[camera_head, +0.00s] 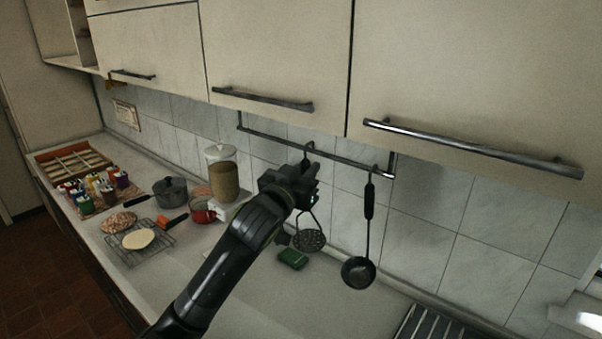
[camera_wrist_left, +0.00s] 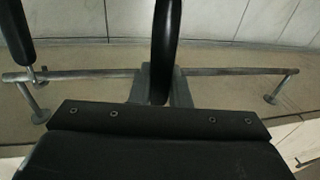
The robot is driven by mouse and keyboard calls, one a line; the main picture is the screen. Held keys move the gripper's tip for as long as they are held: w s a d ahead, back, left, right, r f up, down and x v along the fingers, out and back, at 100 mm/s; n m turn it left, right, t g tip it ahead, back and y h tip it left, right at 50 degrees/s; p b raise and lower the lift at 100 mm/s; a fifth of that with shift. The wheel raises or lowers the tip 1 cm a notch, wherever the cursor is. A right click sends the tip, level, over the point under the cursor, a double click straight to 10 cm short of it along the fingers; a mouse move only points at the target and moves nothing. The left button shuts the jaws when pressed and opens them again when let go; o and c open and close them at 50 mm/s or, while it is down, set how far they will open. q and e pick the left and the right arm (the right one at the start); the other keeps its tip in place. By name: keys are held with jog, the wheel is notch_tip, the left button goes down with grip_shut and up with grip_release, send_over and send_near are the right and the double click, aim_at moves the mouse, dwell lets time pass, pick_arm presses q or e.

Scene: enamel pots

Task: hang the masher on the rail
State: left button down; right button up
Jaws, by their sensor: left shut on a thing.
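The masher (camera_head: 309,240) hangs upright from my left gripper (camera_head: 308,175), its round perforated head below the jaws. My left gripper is shut on its dark handle, which also shows in the wrist view (camera_wrist_left: 166,45) between the fingers (camera_wrist_left: 160,88). The rail (camera_head: 345,160) runs along the tiles under the cupboards, and it crosses behind the handle in the wrist view (camera_wrist_left: 225,72). The masher's hook (camera_head: 308,147) is at the rail in the head view; I cannot tell whether it is over the bar. My right gripper is not in view.
A ladle (camera_head: 358,271) hangs on the rail to the right; its handle shows in the wrist view (camera_wrist_left: 17,35). A green sponge (camera_head: 293,258) lies below. Cupboard handles (camera_head: 470,148) jut out above.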

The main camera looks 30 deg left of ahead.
pick_arm(q)
jog(key=w, duration=0.1)
jog(key=w+f+b, duration=0.1)
jog(key=w+f, duration=0.1)
jog(key=w, duration=0.1)
jog(key=shift+d+f, duration=0.1)
jog(key=shift+d, duration=0.25)
dwell(0.5)
jog(key=c, duration=1.3)
grip_release()
